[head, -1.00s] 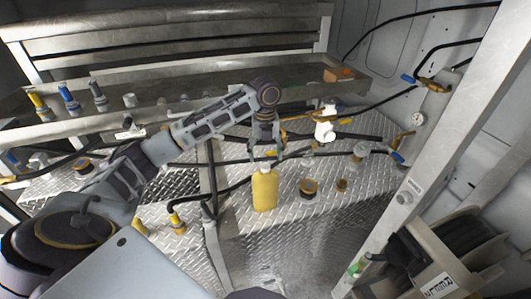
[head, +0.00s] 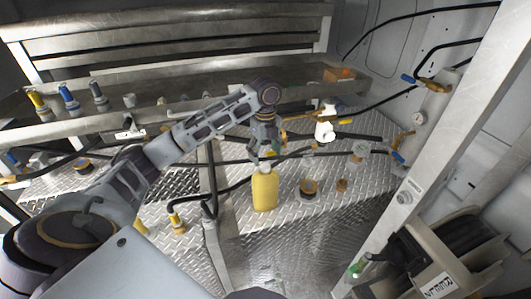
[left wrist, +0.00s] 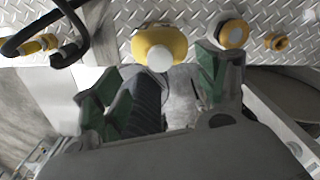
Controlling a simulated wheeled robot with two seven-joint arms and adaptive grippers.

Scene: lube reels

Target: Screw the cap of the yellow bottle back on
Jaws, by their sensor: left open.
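The yellow bottle (head: 265,191) stands upright on the diamond-plate deck in the middle of the head view. My left gripper (head: 265,157) is just above its top and hides much of the neck. In the left wrist view the bottle's yellow shoulder (left wrist: 137,45) surrounds a round white cap or top (left wrist: 160,57); I cannot tell how tightly it sits. The open left gripper's fingers (left wrist: 165,88) are spread to either side of the cap's line, with nothing between them that I can see held. My right gripper is not in view.
Dark-topped yellow caps or jars (head: 309,189) and a smaller fitting (head: 342,185) stand right of the bottle. A white bottle (head: 325,124) is behind. A black hose with a yellow end (head: 177,222) lies left. A metal post (head: 408,190) rises at right.

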